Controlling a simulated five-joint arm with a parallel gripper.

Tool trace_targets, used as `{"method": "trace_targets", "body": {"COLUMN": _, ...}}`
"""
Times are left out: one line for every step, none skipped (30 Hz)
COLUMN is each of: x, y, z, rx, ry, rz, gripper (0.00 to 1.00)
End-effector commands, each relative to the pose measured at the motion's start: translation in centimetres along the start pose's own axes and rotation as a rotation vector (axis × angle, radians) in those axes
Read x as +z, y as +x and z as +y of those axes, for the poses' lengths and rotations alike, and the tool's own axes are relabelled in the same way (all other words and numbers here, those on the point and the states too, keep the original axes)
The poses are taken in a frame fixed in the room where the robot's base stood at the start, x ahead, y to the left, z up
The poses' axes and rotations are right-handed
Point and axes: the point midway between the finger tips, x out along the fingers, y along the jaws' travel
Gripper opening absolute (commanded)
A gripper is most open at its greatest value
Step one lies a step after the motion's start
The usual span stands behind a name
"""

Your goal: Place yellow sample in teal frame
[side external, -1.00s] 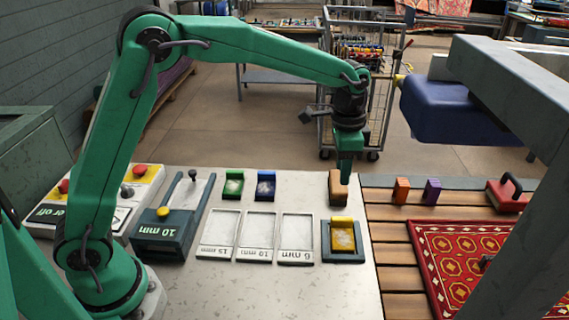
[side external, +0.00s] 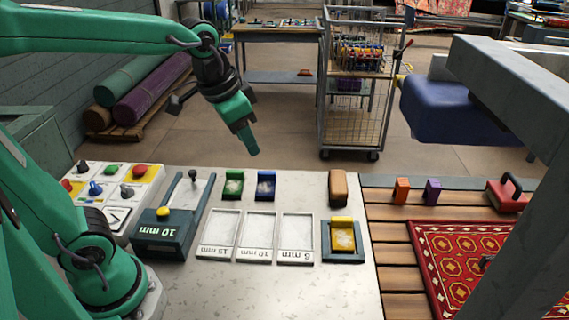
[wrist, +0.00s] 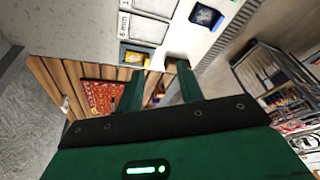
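The yellow sample (side external: 342,235), with a pale tuft on its face, sits within the dark teal frame (side external: 343,258) at the right end of the frame row. The yellow sample also shows in the wrist view (wrist: 136,58), just beyond the left finger's tip. My gripper (side external: 250,146) is raised above the far edge of the counter, up and to the left of the sample, touching nothing. In the wrist view my gripper (wrist: 156,76) has its two fingers apart with nothing held between them.
A tan block (side external: 338,188) stands behind the teal frame. Green (side external: 233,184) and blue (side external: 265,185) samples stand behind the empty white frames (side external: 257,237). Orange (side external: 401,191) and purple (side external: 432,191) blocks stand on the wooden slats. A grey machine beam (side external: 510,90) overhangs the right.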

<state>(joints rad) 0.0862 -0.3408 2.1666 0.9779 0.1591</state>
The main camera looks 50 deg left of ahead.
Motion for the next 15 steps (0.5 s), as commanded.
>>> {"method": "trace_targets", "body": {"x": 1.1, "y": -0.4, "z": -0.1, "rx": -0.006, "ry": -0.025, "rz": 0.019, "gripper": 0.37}}
{"method": "trace_targets", "body": {"x": 1.7, "y": -0.6, "z": -0.2, "rx": -0.010, "ry": -0.039, "rz": 0.028, "gripper": 0.37}}
{"method": "trace_targets", "body": {"x": 2.5, "y": -0.8, "z": -0.2, "rx": -0.013, "ry": -0.058, "rz": 0.040, "gripper": 0.37}}
{"method": "trace_targets", "body": {"x": 3.1, "y": -0.9, "z": -0.3, "rx": -0.016, "ry": -0.073, "rz": 0.047, "gripper": 0.37}}
{"method": "trace_targets", "body": {"x": 3.7, "y": -1.0, "z": -0.3, "rx": -0.019, "ry": -0.087, "rz": 0.057, "gripper": 0.37}}
{"method": "trace_targets", "body": {"x": 4.5, "y": -1.1, "z": -0.4, "rx": -0.023, "ry": -0.106, "rz": 0.069, "gripper": 0.37}}
{"method": "trace_targets", "body": {"x": 5.1, "y": -1.2, "z": -0.4, "rx": -0.026, "ry": -0.121, "rz": 0.078, "gripper": 0.37}}
{"method": "trace_targets", "body": {"x": 5.6, "y": -1.2, "z": -0.4, "rx": -0.029, "ry": -0.134, "rz": 0.087, "gripper": 0.37}}
{"method": "trace_targets", "body": {"x": 6.3, "y": -1.2, "z": -0.4, "rx": -0.032, "ry": -0.151, "rz": 0.098, "gripper": 0.37}}
{"method": "trace_targets", "body": {"x": 6.9, "y": -1.2, "z": -0.4, "rx": -0.034, "ry": -0.164, "rz": 0.105, "gripper": 0.37}}
{"method": "trace_targets", "body": {"x": 7.3, "y": -1.2, "z": -0.4, "rx": -0.036, "ry": -0.175, "rz": 0.112, "gripper": 0.37}}
{"method": "trace_targets", "body": {"x": 7.9, "y": -1.2, "z": -0.4, "rx": -0.039, "ry": -0.189, "rz": 0.121, "gripper": 0.37}}
{"method": "trace_targets", "body": {"x": 8.2, "y": -1.1, "z": -0.4, "rx": -0.041, "ry": -0.198, "rz": 0.127, "gripper": 0.37}}
{"method": "trace_targets", "body": {"x": 8.6, "y": -1.1, "z": -0.4, "rx": -0.042, "ry": -0.207, "rz": 0.132, "gripper": 0.37}}
{"method": "trace_targets", "body": {"x": 8.9, "y": -1.1, "z": -0.4, "rx": -0.044, "ry": -0.216, "rz": 0.139, "gripper": 0.37}}
